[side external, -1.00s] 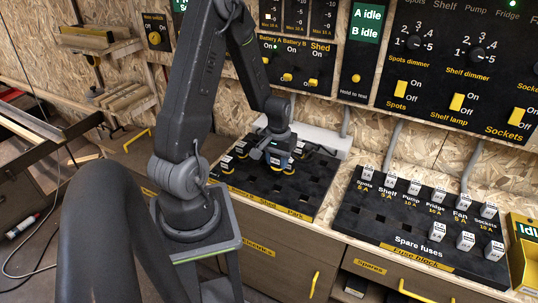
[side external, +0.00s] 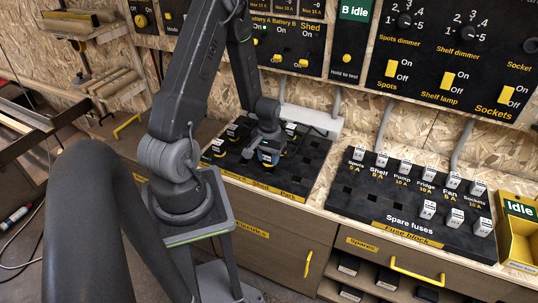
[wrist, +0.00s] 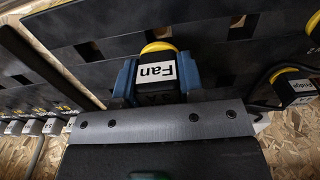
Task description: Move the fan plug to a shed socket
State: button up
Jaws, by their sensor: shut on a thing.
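In the wrist view, the fan plug (wrist: 157,70) is a black block with a yellow end and a white "Fan" label. The blue jaws of my gripper (wrist: 156,80) are shut on its two sides. In the side view, my gripper (side external: 268,158) is low over the black socket board (side external: 310,160), pointing down. I cannot tell whether the plug touches the board. Empty slots of the board show in the wrist view beyond the plug. The "Shed" label is at the board's front edge, in small print.
The fridge plug (wrist: 296,86), with a black cable, stands right of the jaws in the wrist view. More plugs (side external: 234,130) stand on the board's back and left. The fuse block (side external: 375,210) is to the right, beside a yellow tray (side external: 518,250). A switch panel (side external: 460,60) hangs above.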

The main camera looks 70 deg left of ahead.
jog(key=shift+f, duration=0.25)
dwell(0.4)
jog(key=shift+f, duration=0.55)
jog(key=shift+f, duration=0.25)
jog(key=shift+f, duration=0.35)
jog(key=shift+f, duration=0.2)
dwell(0.6)
jog(key=o, duration=1.5)
jog(key=shift+r, duration=4.5)
